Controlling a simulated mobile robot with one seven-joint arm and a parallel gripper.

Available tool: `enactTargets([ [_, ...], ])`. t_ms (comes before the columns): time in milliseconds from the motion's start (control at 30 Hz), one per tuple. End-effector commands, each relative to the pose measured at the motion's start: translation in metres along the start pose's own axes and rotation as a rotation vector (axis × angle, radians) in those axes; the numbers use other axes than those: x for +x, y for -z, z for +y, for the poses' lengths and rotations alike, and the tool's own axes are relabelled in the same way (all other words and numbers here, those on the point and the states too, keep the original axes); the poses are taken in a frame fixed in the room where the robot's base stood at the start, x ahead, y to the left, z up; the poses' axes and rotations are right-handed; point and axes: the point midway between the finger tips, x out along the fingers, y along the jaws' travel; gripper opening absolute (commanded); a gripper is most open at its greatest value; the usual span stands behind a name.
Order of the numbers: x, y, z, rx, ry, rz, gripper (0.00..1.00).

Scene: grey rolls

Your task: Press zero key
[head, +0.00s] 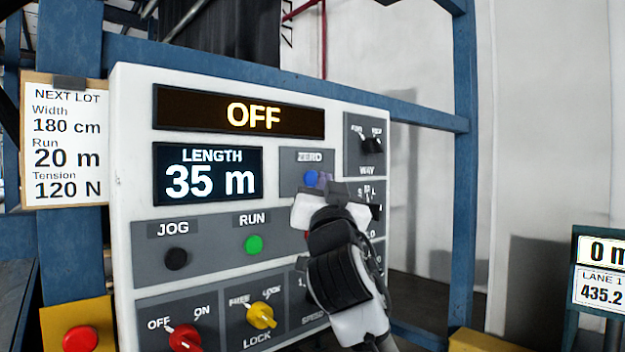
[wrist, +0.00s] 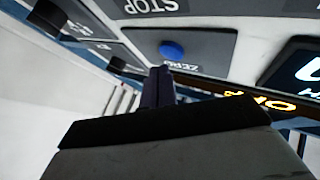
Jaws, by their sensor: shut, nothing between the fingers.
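The zero key is a round blue button (head: 311,178) under the "ZERO" label on the white control panel (head: 125,200). The blue button also shows in the wrist view (wrist: 172,50), just beyond the fingertips. My gripper (head: 325,182) is in front of the panel, its dark purple fingers beside the button's right edge in the head view. In the wrist view the fingers (wrist: 159,80) are together, with nothing between them. They point toward the panel close to the button; I cannot tell whether they touch it. The length display (head: 208,174) reads 35 m.
The upper display (head: 240,115) reads OFF. Below are a black JOG button (head: 176,259), a green RUN button (head: 253,244), a red switch (head: 186,338) and a yellow LOCK knob (head: 261,315). My arm hides the lower right of the panel. A black WAY switch (head: 371,145) is upper right.

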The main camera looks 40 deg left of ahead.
Motion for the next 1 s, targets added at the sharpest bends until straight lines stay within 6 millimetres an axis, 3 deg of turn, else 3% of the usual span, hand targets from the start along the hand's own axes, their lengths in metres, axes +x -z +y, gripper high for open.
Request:
enactTargets([
  [1000,0.0061,-0.0045,-0.0040,0.001,0.000,-0.002,0.00],
])
